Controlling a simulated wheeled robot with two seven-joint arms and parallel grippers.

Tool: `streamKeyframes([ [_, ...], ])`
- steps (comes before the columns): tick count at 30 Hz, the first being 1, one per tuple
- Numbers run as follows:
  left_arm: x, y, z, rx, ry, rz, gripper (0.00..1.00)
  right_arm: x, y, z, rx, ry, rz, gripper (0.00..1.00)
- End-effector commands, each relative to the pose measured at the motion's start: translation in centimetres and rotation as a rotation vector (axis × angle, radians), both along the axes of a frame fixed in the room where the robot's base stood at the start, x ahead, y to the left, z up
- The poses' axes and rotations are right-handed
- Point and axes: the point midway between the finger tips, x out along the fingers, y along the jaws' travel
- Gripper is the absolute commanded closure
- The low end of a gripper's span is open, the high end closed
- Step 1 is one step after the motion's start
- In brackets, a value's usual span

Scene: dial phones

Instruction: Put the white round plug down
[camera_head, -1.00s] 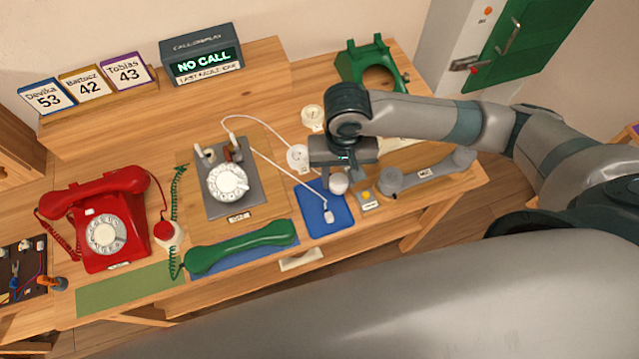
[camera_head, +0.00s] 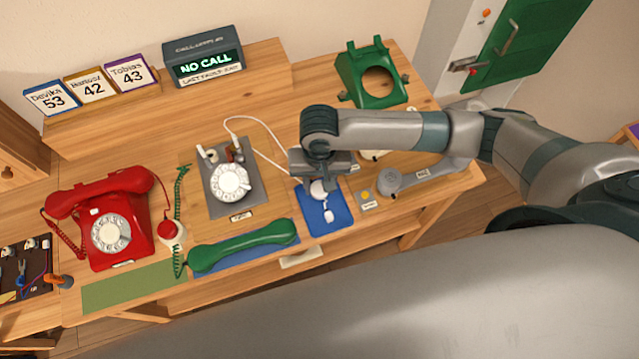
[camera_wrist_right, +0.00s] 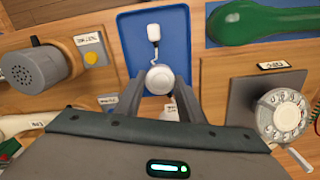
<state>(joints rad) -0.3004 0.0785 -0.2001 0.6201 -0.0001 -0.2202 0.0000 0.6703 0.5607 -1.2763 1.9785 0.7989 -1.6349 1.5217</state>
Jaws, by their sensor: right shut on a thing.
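The white round plug (camera_head: 318,189) is in the jaws of my right gripper (camera_head: 317,180), over the blue mat (camera_head: 340,222). In the right wrist view the plug (camera_wrist_right: 160,79) sits between the two fingertips (camera_wrist_right: 158,88), with the blue mat (camera_wrist_right: 185,28) behind it. I cannot tell whether the plug touches the mat. A small white rectangular plug (camera_head: 328,216) lies on the mat, and it also shows in the right wrist view (camera_wrist_right: 154,33). My left gripper is not in view.
A grey dial plate (camera_head: 238,207) with a white dial and upright pegs stands to the left. A green handset (camera_head: 243,246) lies left of the mat. A grey handset (camera_head: 390,180) lies right of it.

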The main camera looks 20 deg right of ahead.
Motion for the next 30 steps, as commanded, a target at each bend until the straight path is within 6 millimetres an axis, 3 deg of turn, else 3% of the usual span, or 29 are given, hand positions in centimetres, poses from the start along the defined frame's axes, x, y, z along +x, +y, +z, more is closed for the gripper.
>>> streamKeyframes([
  [5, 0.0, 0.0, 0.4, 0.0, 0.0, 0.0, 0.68, 0.0, 0.0, -1.1, 0.0, -0.002, 0.0, 0.84],
  [16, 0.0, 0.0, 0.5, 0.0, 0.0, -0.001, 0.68, 0.0, 0.0, -1.4, 0.001, 0.0, 0.0, 0.84],
  [17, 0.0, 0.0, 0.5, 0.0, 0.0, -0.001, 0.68, 0.0, 0.0, -1.5, 0.002, 0.0, 0.001, 0.6],
  [19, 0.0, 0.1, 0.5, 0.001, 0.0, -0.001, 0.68, 0.0, 0.0, -1.5, 0.002, -0.001, 0.001, 0.46],
  [30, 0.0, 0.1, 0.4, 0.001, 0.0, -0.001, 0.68, 0.0, 0.0, -1.3, 0.0, -0.002, 0.001, 0.46],
])
